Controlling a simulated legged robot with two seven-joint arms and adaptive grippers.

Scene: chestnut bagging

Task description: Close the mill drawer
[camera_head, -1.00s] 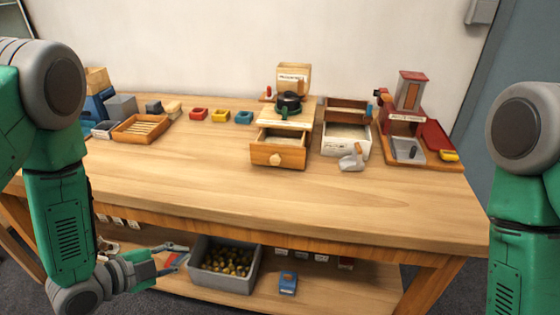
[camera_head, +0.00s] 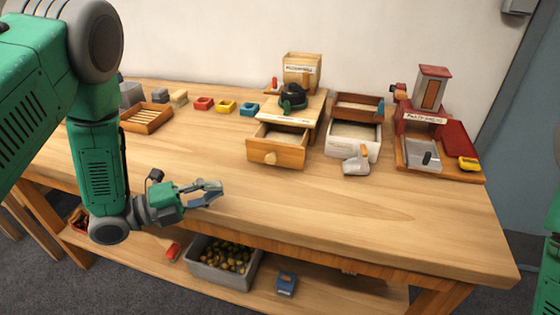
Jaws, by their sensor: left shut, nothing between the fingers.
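The wooden mill (camera_head: 302,75) stands at the back middle of the table, with a dark grinder (camera_head: 292,98) on its top. Its drawer (camera_head: 290,152) is pulled out toward the front and has a round knob (camera_head: 270,158) on its face. The inside of the drawer looks pale, and its contents are too small to tell. My left gripper (camera_head: 212,192) is shut and empty over the front edge of the table, to the left of the drawer and nearer to me, apart from it. My right gripper is out of view; only a sliver of the right arm shows.
A white bin (camera_head: 351,142) with a scoop (camera_head: 357,162) stands right of the drawer. A red-topped machine (camera_head: 430,115) is farther right. Small red (camera_head: 204,103), yellow and blue trays sit left. A grey crate (camera_head: 208,273) is on the lower shelf. The table before the drawer is clear.

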